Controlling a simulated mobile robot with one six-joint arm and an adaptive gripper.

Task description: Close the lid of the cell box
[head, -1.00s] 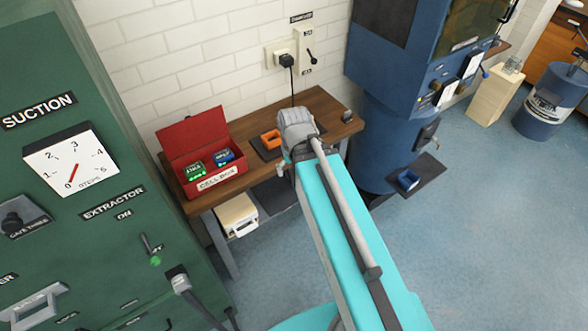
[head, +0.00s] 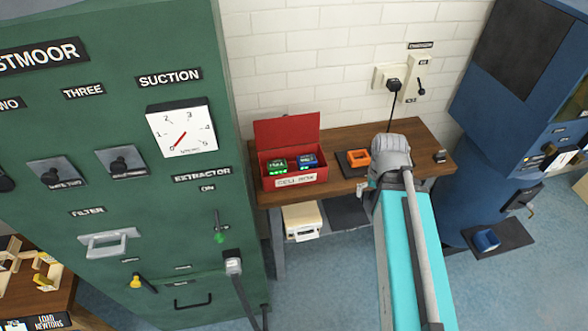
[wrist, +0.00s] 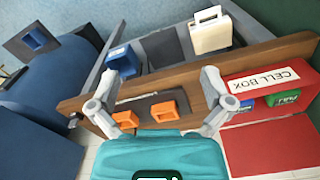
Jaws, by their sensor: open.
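The red cell box (head: 318,176) stands on the wooden bench, its label facing front. Its lid (head: 287,131) is up, leaning back near the white wall. A green cell (head: 277,165) and a blue cell (head: 306,161) show inside. In the wrist view, where the scene is upside down, the box (wrist: 262,68) is at the right edge, its lid (wrist: 270,145) below and partly cut off. My gripper (wrist: 160,78) is open and empty, to the right of the box in the head view. Its fingers are hidden there behind my arm.
Orange holders (wrist: 164,111) sit on a dark pad right of the box. A socket (head: 394,84) with a hanging cable is on the wall behind. A green cabinet (head: 140,230) stands close on the left, a blue machine (head: 490,150) on the right. A cream container (head: 302,219) sits below the bench.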

